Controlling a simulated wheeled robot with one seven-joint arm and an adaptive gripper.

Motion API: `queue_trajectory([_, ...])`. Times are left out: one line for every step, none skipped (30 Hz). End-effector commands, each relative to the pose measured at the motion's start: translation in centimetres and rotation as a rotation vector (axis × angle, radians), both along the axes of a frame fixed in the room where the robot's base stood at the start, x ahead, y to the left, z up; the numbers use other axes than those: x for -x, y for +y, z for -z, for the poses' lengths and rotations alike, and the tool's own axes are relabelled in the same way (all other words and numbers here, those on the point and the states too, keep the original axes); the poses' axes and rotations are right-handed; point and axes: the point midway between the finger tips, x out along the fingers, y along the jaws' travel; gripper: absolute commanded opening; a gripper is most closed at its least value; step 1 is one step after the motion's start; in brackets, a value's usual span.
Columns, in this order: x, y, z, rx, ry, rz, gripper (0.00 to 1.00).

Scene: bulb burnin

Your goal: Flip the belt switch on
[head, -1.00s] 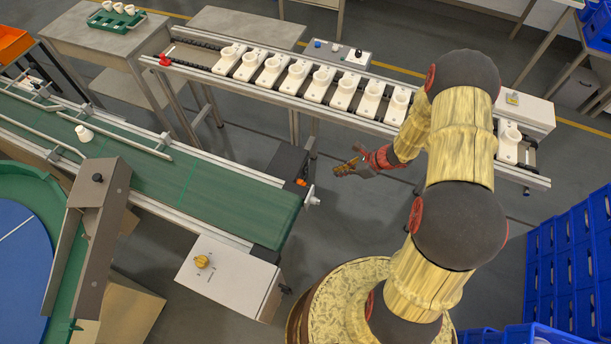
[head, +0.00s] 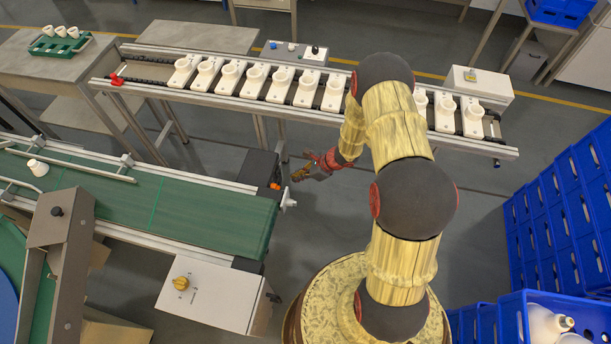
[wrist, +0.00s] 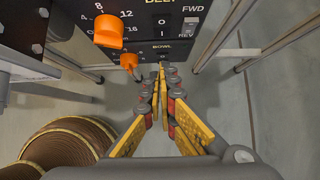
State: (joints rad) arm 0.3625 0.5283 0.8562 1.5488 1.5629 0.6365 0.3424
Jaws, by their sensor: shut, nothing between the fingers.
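In the wrist view a dark control panel (wrist: 147,28) on the conveyor's end carries a partly cropped "BELT" label at the top edge. Below the label are 0 and I marks at the belt switch (wrist: 162,20); its position is too small to tell. A "BOWL" row sits lower. A FWD/REV toggle (wrist: 190,25) is to the right, and a large orange knob (wrist: 107,30) and a smaller orange knob (wrist: 128,60) are to the left. My gripper (wrist: 161,68) is shut and empty, its tips just below the panel in the picture. In the head view my gripper (head: 299,175) is right of the conveyor end.
The green conveyor belt (head: 190,210) carries a white part (head: 38,167). A rail (head: 150,90) with several white holders runs behind. Blue crates (head: 560,200) stand at right. Open floor lies between conveyor and rail.

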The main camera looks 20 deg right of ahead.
Motion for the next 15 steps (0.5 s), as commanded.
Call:
queue_trajectory([-0.4, 0.6, 0.8, 0.001, -0.001, -0.004, 0.00])
queue_trajectory([-0.8, 1.0, 0.6, 0.001, -0.001, -0.004, 0.00])
queue_trajectory([-1.1, 1.5, 0.7, 0.001, -0.001, -0.004, 0.00])
queue_trajectory([-1.3, 1.8, 0.7, 0.001, -0.001, -0.003, 0.00])
queue_trajectory([-1.5, 2.1, 0.7, 0.001, 0.000, -0.003, 0.00])
queue_trajectory([-1.7, 2.5, 0.8, 0.001, 0.000, -0.003, 0.00])
queue_trajectory([-1.9, 2.7, 0.8, 0.001, 0.000, -0.003, 0.00])
queue_trajectory([-2.0, 2.8, 0.8, 0.001, 0.000, -0.002, 0.00])
queue_trajectory([-2.2, 3.0, 0.8, 0.001, 0.000, -0.001, 0.00])
queue_trajectory([-2.3, 3.1, 0.8, 0.001, 0.000, -0.001, 0.00])
queue_trajectory([-2.4, 3.2, 0.8, 0.000, 0.000, 0.000, 0.00])
queue_trajectory([-2.4, 3.3, 0.7, 0.000, 0.000, 0.000, 0.00])
queue_trajectory([-2.5, 3.3, 0.7, 0.000, 0.000, 0.000, 0.00])
queue_trajectory([-2.5, 3.4, 0.7, 0.000, 0.000, 0.000, 0.00])
queue_trajectory([-2.5, 3.4, 0.7, 0.000, -0.001, 0.001, 0.00])
